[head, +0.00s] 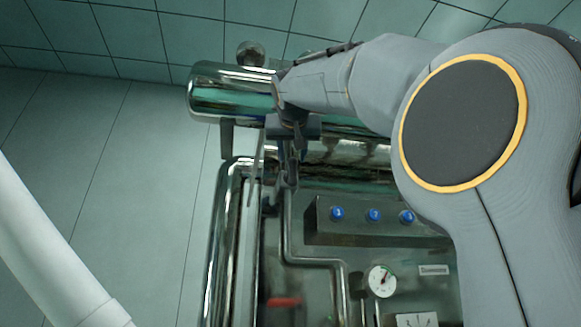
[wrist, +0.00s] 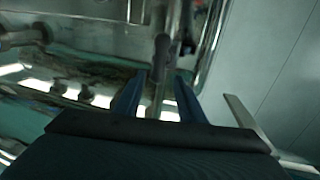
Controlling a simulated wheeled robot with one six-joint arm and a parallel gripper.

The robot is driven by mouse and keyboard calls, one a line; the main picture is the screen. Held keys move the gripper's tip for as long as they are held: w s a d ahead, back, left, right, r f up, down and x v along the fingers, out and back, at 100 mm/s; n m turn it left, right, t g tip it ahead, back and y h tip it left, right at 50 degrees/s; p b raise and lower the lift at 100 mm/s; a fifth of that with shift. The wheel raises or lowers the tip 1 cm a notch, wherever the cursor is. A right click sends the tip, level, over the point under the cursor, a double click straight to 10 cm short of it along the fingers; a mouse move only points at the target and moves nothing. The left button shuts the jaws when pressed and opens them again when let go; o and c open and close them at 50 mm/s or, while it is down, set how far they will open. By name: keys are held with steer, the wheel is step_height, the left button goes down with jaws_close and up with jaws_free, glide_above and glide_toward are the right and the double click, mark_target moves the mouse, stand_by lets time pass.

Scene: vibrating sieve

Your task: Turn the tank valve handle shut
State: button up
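A dark, round-ended handle (wrist: 160,58), which looks like the tank valve handle, stands ahead of my gripper in the wrist view. My gripper (wrist: 157,83) has its two blue-grey fingers apart, with the handle lined up between their tips. Whether the fingers touch it I cannot tell. In the head view my gripper (head: 289,168) points down in front of the steel machine, below the horizontal tank (head: 232,92). The handle's base and the valve body are hard to make out there, partly behind my gripper.
A steel panel below holds a box with blue buttons (head: 373,215), a round gauge (head: 382,281) and a blurred red part (head: 283,302). A steel pipe frame (head: 222,245) runs along the left. Tiled floor to the left is clear; a white pole (head: 50,245) crosses the lower left.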

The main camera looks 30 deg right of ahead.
mark_target(293, 164)
steer(key=p+x, duration=0.2)
steer(key=x, duration=0.5)
steer(key=shift+d+f+p, duration=0.1)
steer(key=shift+d+p, duration=0.05)
steer(key=shift+p, duration=0.25)
jaws_close()
